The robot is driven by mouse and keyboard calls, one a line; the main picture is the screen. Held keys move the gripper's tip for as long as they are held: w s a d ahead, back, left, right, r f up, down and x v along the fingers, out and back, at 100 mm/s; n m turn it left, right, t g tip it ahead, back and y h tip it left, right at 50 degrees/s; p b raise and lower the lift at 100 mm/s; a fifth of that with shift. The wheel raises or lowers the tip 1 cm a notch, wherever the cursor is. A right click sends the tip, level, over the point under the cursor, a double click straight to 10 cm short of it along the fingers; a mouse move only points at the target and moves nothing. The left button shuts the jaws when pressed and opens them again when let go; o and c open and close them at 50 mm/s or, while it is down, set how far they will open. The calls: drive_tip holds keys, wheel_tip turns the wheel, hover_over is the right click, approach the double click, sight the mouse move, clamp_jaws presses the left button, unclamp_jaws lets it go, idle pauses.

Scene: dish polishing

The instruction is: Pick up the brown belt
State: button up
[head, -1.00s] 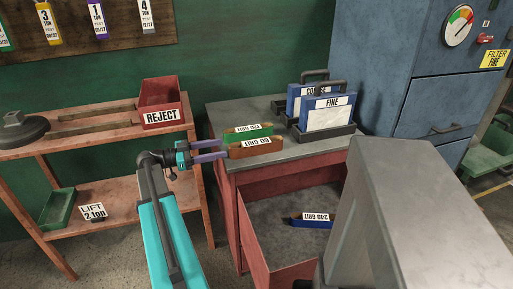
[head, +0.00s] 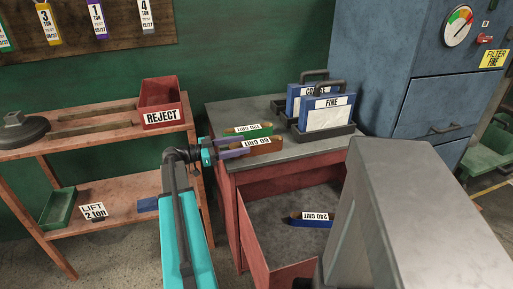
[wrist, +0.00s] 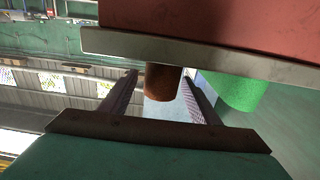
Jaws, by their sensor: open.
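The brown belt (head: 265,149), labelled 60 GRIT upside down, lies on the grey top of the red cabinet near its front edge. A green belt (head: 248,128) lies just behind it. My gripper (head: 246,146) is open at the brown belt's left end. In the wrist view, the brown belt's end (wrist: 160,82) shows between my two fingers, with gaps on both sides. The green belt (wrist: 235,90) is outside the fingers to the right there. I cannot tell how high the fingers are above the cabinet top.
The cabinet's grey edge (wrist: 200,46) shows close by in the wrist view. A blue belt marked 240 GRIT (head: 311,221) lies in the open drawer. The red REJECT bin (head: 160,97) is on the left shelf.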

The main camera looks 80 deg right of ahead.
sight(252, 142)
drive_tip(key=shift+s, duration=0.1)
drive_tip(key=shift+p+x, duration=0.45)
drive_tip(key=shift+x, duration=2.05)
drive_tip(key=shift+f, duration=0.15)
drive_tip(key=c, duration=1.2)
drive_tip(key=shift+c, duration=0.2)
drive_tip(key=shift+r, duration=1.75)
drive_tip(key=w+a+b, duration=0.1)
drive_tip(key=w+a, duration=0.2)
drive_tip(key=a, duration=0.4)
drive_tip(key=w+a+r+b, duration=0.1)
drive_tip(key=w+a, duration=0.2)
drive_tip(key=a, duration=0.4)
drive_tip(key=shift+a+r, duration=0.25)
drive_tip(key=shift+a, duration=0.15)
